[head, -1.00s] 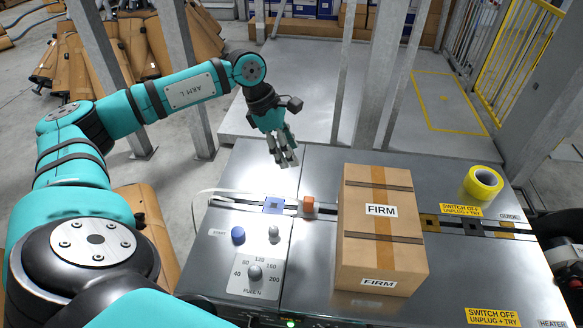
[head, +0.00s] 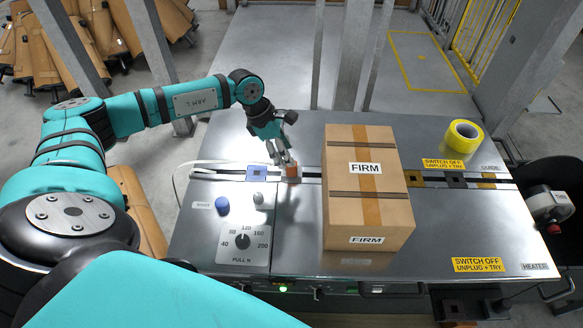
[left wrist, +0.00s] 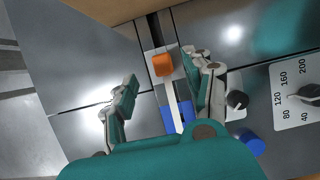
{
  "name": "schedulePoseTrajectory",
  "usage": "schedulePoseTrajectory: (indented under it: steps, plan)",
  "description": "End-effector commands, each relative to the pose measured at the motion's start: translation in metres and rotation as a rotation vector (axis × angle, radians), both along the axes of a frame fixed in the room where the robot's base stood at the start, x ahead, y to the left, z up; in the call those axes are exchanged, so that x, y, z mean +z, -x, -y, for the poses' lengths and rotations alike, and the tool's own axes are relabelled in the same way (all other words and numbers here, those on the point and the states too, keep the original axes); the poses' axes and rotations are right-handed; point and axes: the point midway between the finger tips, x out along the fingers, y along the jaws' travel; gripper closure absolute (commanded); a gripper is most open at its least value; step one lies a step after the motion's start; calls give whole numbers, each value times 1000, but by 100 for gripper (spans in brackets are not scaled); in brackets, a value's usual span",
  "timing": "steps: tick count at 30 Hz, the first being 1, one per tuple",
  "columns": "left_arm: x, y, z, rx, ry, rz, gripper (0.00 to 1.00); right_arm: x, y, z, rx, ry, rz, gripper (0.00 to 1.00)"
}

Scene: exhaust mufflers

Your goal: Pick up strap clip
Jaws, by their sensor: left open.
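A small orange-brown block (head: 292,174), which looks like the strap clip, sits on the slot across the metal bench, at the end of a white strap. It also shows in the left wrist view (left wrist: 163,64), with the pale strap (left wrist: 174,105) running from it over a blue square plate (left wrist: 177,115). My left gripper (head: 284,158) is open just above and behind the clip in the head view. In the left wrist view its spread fingers (left wrist: 172,76) lie on either side of the strap, with the clip nearer the right finger. I cannot tell whether they touch it. My right gripper is not visible.
A taped carton marked FIRM (head: 366,215) stands close right of the clip. A yellow tape roll (head: 463,136) lies farther right. The bench's far side is clear.

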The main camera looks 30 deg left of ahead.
Motion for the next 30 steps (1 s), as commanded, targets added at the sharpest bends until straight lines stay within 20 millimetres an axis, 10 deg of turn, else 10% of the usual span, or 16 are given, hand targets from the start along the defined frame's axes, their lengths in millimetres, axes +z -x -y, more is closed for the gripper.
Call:
schedulePoseTrajectory:
  steps: [20,30]
  plan:
    - [-49,-7,17,-1,0,0,48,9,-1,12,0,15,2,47]
    - [-49,-7,16,-1,0,0,91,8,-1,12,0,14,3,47]
